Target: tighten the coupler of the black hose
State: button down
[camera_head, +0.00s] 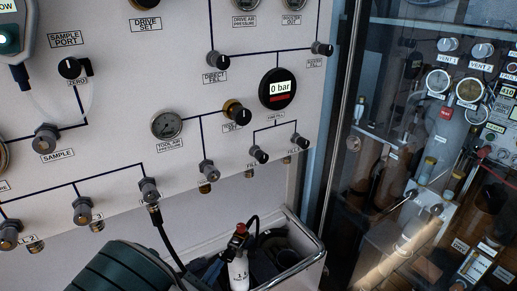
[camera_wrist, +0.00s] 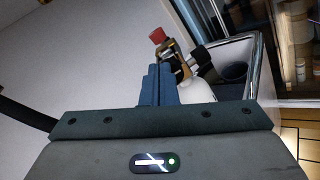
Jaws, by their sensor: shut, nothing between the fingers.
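The black hose (camera_head: 168,243) hangs from a grey fitting (camera_head: 149,189) on the lower part of the white panel in the head view. Its coupler (camera_head: 155,214) is at the hose's top end, directly under the fitting; how tight it sits cannot be told. A black hose-like piece (camera_wrist: 27,116) shows at the left edge of the wrist view. My gripper's blue fingers (camera_wrist: 158,84) are together and empty in the wrist view, in front of a small white cylinder. The coupler is not clear in the wrist view. The fingertips do not show in the head view.
The panel (camera_head: 120,125) carries several knobs, gauges and fittings. A 0 bar display (camera_head: 278,88) is lit. A glass-fronted cabinet (camera_head: 345,130) stands at right.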

aim_at(223, 257)
jog(key=shift+x, duration=2.1)
jog(key=shift+f+b, duration=0.45)
jog(key=shift+b, duration=0.2)
jog(key=shift+s+d+f+b, duration=0.15)
jog(key=shift+s+d+b, duration=0.05)
jog(key=shift+d+b, duration=0.15)
jog(key=shift+s+d+f+b, duration=0.2)
jog(key=shift+d+f+b, duration=0.2)
jog(key=shift+b, duration=0.1)
jog(key=shift+d+r, duration=0.1)
jog(key=v, duration=0.6)
jog(key=shift+d+r, duration=0.15)
jog(key=shift+r, duration=0.05)
